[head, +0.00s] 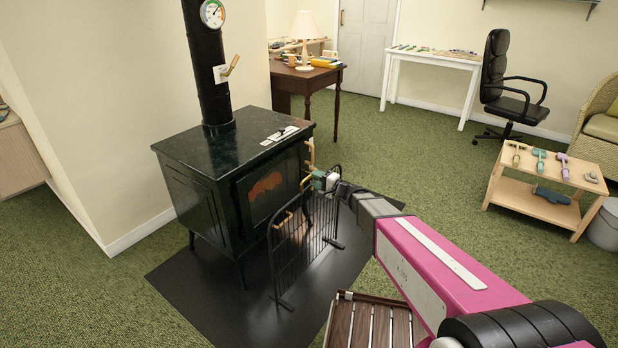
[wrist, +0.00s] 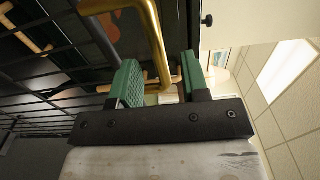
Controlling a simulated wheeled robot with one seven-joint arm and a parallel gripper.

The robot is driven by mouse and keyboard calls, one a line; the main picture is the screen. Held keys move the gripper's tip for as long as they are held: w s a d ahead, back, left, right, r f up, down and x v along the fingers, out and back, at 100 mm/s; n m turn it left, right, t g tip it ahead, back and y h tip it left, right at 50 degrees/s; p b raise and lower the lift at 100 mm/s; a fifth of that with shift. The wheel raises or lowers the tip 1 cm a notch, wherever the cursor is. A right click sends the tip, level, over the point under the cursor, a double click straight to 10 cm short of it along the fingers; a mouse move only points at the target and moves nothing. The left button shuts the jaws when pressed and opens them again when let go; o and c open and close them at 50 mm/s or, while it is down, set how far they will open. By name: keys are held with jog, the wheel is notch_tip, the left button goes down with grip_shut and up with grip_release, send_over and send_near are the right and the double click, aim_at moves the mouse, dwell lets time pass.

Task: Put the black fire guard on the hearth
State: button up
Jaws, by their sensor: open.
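The black fire guard (head: 292,256) is an upright wire frame with feet, standing on the black hearth plate (head: 205,298) in front of the stove. My gripper (head: 320,180) is at the upper right of the guard, close to the stove front. In the wrist view, my gripper (wrist: 160,82) is open, with green pads apart and a brass bar (wrist: 156,42) passing between or just beyond them. I cannot tell whether either pad touches it. Dark guard bars (wrist: 40,62) show at the left.
The black stove (head: 215,190) stands on the hearth with a tall flue. A slatted wooden piece (head: 375,322) stands near the hearth's front right edge. A low wooden table (head: 545,205) with tools is at the right. Green carpet between is clear.

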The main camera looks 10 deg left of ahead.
jog(key=s+d+f+n+g+h, duration=0.1)
jog(key=s+d+h, duration=0.4)
jog(key=d, duration=0.8)
jog(key=s+d+f+n+g+h, duration=0.1)
jog(key=s+d+g+h, duration=0.3)
jog(key=s+d, duration=0.6)
jog(key=s+d+f+n+g+h, duration=0.2)
jog(key=s+d+h, duration=0.5)
jog(key=d, duration=0.9)
jog(key=shift+s+d+n, duration=0.3)
jog(key=shift+n, duration=0.1)
